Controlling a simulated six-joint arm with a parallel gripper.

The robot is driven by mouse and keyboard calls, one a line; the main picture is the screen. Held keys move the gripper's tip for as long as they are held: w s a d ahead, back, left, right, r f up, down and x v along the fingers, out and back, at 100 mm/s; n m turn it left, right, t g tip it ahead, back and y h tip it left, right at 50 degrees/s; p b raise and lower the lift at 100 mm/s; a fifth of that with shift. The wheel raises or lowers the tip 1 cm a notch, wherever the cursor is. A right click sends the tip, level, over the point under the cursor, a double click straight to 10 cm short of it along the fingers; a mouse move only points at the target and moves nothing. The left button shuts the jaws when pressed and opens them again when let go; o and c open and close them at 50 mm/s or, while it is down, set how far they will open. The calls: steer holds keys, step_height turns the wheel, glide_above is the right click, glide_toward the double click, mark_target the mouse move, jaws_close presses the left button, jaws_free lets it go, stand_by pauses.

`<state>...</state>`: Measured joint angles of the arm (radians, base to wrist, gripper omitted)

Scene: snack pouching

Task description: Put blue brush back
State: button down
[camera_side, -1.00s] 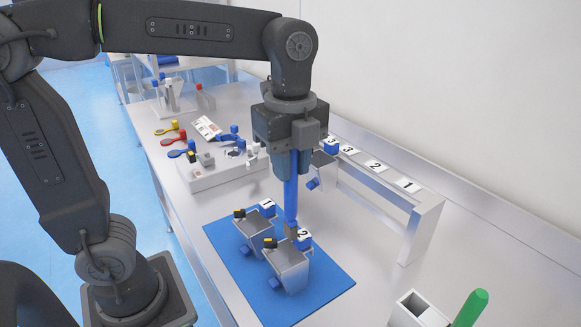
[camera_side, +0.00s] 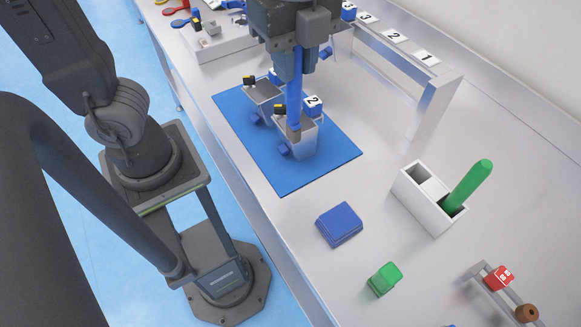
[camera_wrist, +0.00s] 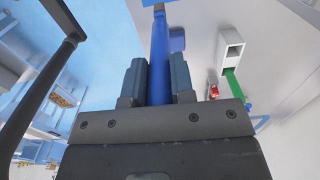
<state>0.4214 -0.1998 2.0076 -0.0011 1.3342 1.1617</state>
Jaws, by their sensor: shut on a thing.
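In the wrist view the blue brush (camera_wrist: 160,55) runs out from between the two fingers (camera_wrist: 157,82). A white holder (camera_side: 428,205) with two slots stands to the right. Its near slot holds a green brush (camera_side: 468,187) leaning right, and its other slot is empty. The holder also shows in the wrist view (camera_wrist: 231,50).
The pouches stand on a blue mat (camera_side: 325,165). A blue block (camera_side: 339,224) and a green block (camera_side: 384,279) lie before the holder. A red block (camera_side: 498,277) sits on a small rack at lower right. A metal rack (camera_side: 440,95) with number cards stands behind.

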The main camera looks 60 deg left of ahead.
step_height(320, 180, down, 11)
steer(key=s+d, duration=0.1)
steer(key=s, duration=0.1)
steer(key=shift+d, duration=0.2)
steer(key=shift+f, duration=0.15)
steer(key=c, duration=1)
jaws_free()
